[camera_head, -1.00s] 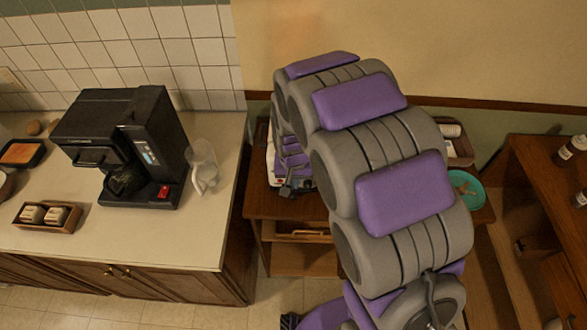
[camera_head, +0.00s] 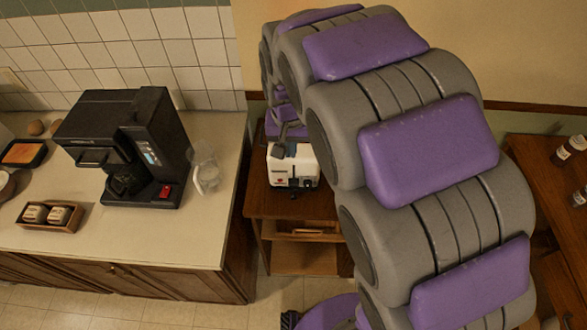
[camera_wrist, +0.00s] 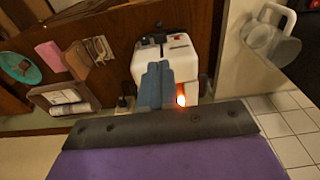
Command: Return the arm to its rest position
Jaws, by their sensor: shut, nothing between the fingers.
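My arm (camera_head: 420,150), in grey and purple segments, arches through the right half of the head view. Its far end hangs over the small wooden table, mostly hidden behind the nearer segments. In the wrist view my gripper (camera_wrist: 155,85) shows as blue-grey fingers pressed together, with nothing between them. The fingers appear in front of a white appliance (camera_wrist: 177,55), which also shows on the small table in the head view (camera_head: 290,167). I cannot tell the exact gap between fingers and appliance.
A black coffee machine (camera_head: 125,148) and a clear pitcher (camera_head: 205,172) stand on the left counter (camera_head: 150,235). The small wooden table (camera_head: 265,205) is under my arm. A teal plate (camera_wrist: 18,68) shows in the wrist view. Bottles (camera_head: 568,150) stand on the right shelf.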

